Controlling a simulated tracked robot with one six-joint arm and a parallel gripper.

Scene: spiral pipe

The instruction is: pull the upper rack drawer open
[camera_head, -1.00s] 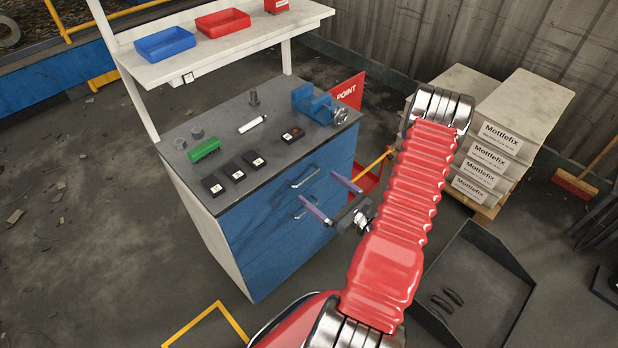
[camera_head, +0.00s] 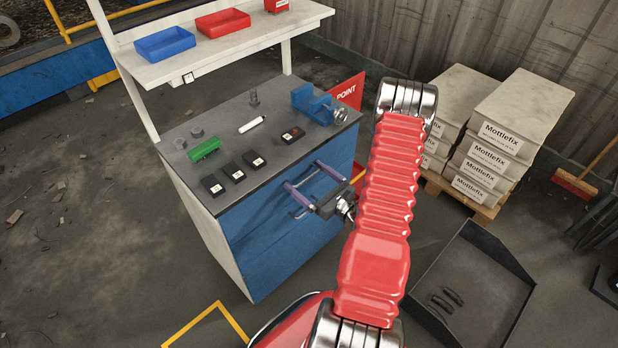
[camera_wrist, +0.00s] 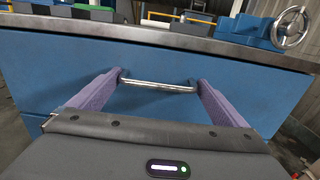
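The upper rack drawer is the blue front panel (camera_head: 262,207) just under the dark worktop; it looks closed. Its silver bar handle (camera_wrist: 158,86) shows in the wrist view, running across between my two purple fingers. My gripper (camera_head: 303,173) is open in front of this drawer, and it also shows in the wrist view (camera_wrist: 158,80). One fingertip is near each end of the handle; I cannot tell whether they touch it. In the head view the gripper covers much of the handle and hides the lower drawer's handle.
The worktop (camera_head: 222,135) carries a blue vise (camera_head: 315,104), a green block (camera_head: 203,149) and several small dark boxes. Stacked Mottlefix boxes (camera_head: 505,130) stand at the right. A dark tray (camera_head: 470,305) lies on the floor, lower right. Floor left of the cabinet is mostly clear.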

